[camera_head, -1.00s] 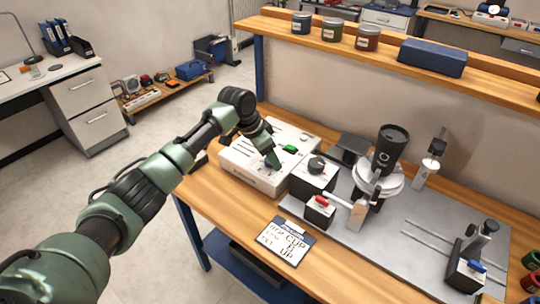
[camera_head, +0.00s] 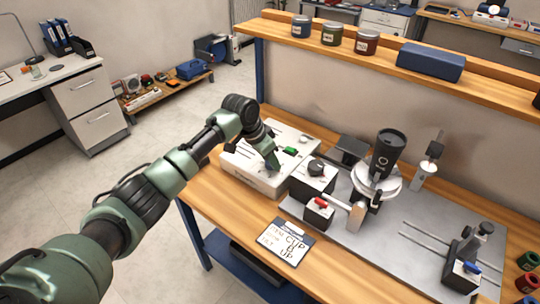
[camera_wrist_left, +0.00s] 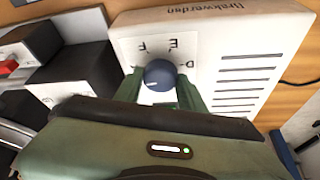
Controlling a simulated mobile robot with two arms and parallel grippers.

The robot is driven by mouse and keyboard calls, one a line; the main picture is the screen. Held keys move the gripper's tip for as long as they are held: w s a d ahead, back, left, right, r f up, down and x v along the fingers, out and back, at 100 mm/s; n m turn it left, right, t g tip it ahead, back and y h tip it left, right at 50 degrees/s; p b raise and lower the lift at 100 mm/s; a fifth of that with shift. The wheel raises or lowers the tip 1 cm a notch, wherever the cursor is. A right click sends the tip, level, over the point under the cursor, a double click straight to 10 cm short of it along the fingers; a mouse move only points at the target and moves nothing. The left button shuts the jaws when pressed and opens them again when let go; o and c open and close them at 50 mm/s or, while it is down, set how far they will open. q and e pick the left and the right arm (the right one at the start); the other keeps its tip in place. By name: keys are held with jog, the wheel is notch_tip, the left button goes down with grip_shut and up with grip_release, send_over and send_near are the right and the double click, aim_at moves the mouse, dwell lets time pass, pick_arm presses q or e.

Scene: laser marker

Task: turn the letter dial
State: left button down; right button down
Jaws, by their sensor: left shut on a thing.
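The letter dial (camera_wrist_left: 159,75) is a round dark blue-grey knob on a white box (camera_wrist_left: 255,40), which has slots and printed letters. The letters F, E and D show around it in the left wrist view. My left gripper (camera_wrist_left: 160,82) has one green finger on each side of the dial and is shut on it. In the head view my left gripper (camera_head: 273,163) reaches down onto the white box (camera_head: 250,178) and hides the dial. My right gripper is not in view.
A green button (camera_head: 290,151) sits on the box close to my gripper. A box with a black knob (camera_head: 316,166), a red-switch box (camera_head: 320,203) and a marking machine (camera_head: 386,155) stand to the right.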

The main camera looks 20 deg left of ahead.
pick_arm(q)
jog(key=n+p, duration=0.2)
jog(key=n+y+p, duration=0.1)
jog(key=n+p, duration=0.1)
jog(key=p, duration=0.1)
jog(key=n+y+p, duration=0.1)
jog(key=n+p, duration=0.1)
jog(key=p, duration=0.1)
jog(key=shift+d+r+t, duration=0.25)
jog(key=shift+r+t, duration=0.05)
jog(key=shift+t, duration=0.1)
jog(key=shift+f+n+y+p, duration=0.15)
jog(key=shift+n+y+p, duration=0.35)
jog(key=shift+n+p, duration=0.6)
jog(key=shift+f+n+y+p, duration=0.1)
jog(key=shift+n+y+p, duration=0.25)
jog(key=shift+n, duration=0.85)
jog(key=c, duration=0.9)
grip_release()
jog(key=shift+o, duration=0.2)
